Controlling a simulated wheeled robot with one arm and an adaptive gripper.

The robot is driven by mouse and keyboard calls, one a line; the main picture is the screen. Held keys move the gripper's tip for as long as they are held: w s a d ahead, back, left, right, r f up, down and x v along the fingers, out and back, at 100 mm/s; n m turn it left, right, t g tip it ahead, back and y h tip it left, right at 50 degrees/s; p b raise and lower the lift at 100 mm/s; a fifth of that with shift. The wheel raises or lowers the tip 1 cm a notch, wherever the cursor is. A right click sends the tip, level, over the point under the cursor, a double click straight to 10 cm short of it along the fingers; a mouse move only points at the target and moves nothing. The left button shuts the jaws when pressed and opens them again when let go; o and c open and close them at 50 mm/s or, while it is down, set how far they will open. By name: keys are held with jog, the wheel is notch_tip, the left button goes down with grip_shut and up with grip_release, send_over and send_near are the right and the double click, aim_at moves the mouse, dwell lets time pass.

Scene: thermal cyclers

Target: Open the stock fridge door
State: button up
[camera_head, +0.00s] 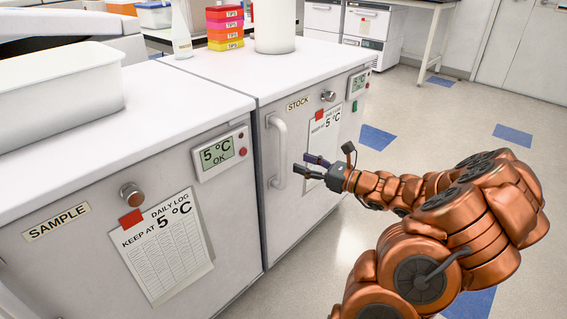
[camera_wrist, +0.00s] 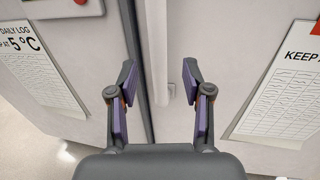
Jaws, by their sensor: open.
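The stock fridge (camera_head: 297,103) is a white under-counter unit with a STOCK label. Its door is shut, with a vertical white bar handle (camera_head: 278,152) on its left side. My gripper (camera_head: 306,166) is open and empty, just right of the handle's lower part in the head view. In the wrist view the open fingers (camera_wrist: 160,85) point at the door, and the handle (camera_wrist: 157,45) appears in the gap between them, nearer the left finger. Whether the fingertips reach around the handle or stop short is hard to tell. No contact is visible.
The sample fridge (camera_head: 60,255) stands directly left, door shut. A white bin (camera_head: 60,95) is on its top. A white canister (camera_head: 275,28), stacked coloured tip boxes (camera_head: 225,28) and a bottle (camera_head: 181,32) stand on the stock fridge. The floor (camera_head: 430,120) to the right is open.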

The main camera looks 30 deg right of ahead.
aim_at(284, 157)
jog(key=shift+b+x, duration=1)
jog(key=shift+x, duration=2.7)
jog(key=shift+a, duration=0.1)
grip_shut()
